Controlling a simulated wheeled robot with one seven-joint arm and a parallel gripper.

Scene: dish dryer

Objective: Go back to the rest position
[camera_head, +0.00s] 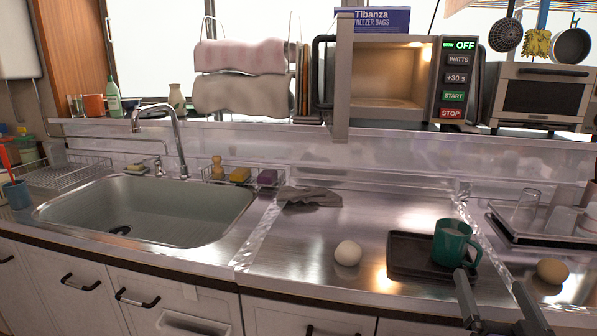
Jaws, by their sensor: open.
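My gripper (492,285) is at the lower right of the head view, with its two dark fingers apart and nothing between them. The fingertips are in front of a green mug (453,243), and one tip overlaps its lower edge in the picture. I cannot tell whether they touch. The mug stands upright on a dark tray (408,252) on the steel counter. The rest of my arm is out of view below the frame.
A white egg-like ball (348,253) lies left of the tray, and a brown one (552,271) lies to the right. A drying rack with glasses (525,206) is at the right. An open microwave (390,75) is above. The sink (150,210) is at the left.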

